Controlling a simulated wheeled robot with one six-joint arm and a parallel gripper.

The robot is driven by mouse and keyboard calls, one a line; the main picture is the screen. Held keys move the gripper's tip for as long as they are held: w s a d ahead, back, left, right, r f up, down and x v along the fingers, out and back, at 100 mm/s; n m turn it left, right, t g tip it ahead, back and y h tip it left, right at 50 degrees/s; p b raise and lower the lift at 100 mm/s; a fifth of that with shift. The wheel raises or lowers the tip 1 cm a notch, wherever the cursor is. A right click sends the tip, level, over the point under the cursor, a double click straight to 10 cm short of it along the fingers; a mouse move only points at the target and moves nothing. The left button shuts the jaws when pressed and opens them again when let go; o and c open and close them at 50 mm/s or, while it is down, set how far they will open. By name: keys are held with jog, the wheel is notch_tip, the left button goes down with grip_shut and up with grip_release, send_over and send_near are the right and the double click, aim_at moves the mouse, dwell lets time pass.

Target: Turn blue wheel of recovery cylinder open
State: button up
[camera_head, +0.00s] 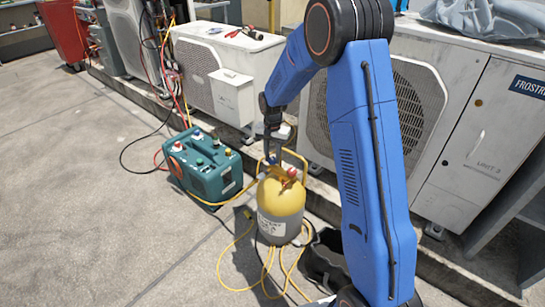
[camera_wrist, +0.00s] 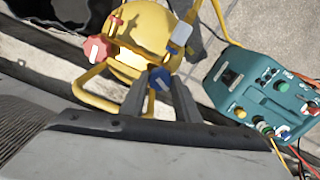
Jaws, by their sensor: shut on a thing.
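The recovery cylinder (camera_head: 282,208) is yellow on top and grey below, standing upright on the concrete. Its blue wheel (camera_wrist: 160,79) has a white mark and shows between my two fingertips in the wrist view. My gripper (camera_wrist: 159,88) is shut on the blue wheel, one finger on each side. In the head view my gripper (camera_head: 271,152) reaches down to the cylinder's top, and the blue wheel is mostly hidden there. A red wheel (camera_wrist: 96,50) with a white mark sits beside it on the cylinder's yellow top (camera_wrist: 140,38).
A teal recovery machine (camera_head: 202,165) with knobs stands left of the cylinder. Yellow hoses (camera_head: 268,265) lie around the cylinder's base. A dark open bag (camera_head: 325,262) is at its right. White condensers (camera_head: 212,62) line the back. Open concrete (camera_head: 80,180) lies at the left.

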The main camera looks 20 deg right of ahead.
aim_at(273, 159)
jog(key=n, duration=1.3)
jog(key=shift+n, duration=0.4)
jog(key=n, duration=0.4)
jog(key=shift+n, duration=1.9)
jog(key=o, duration=1)
jog(key=shift+o, duration=0.2)
notch_tip(273, 159, up, 18)
jog(key=shift+f, duration=0.25)
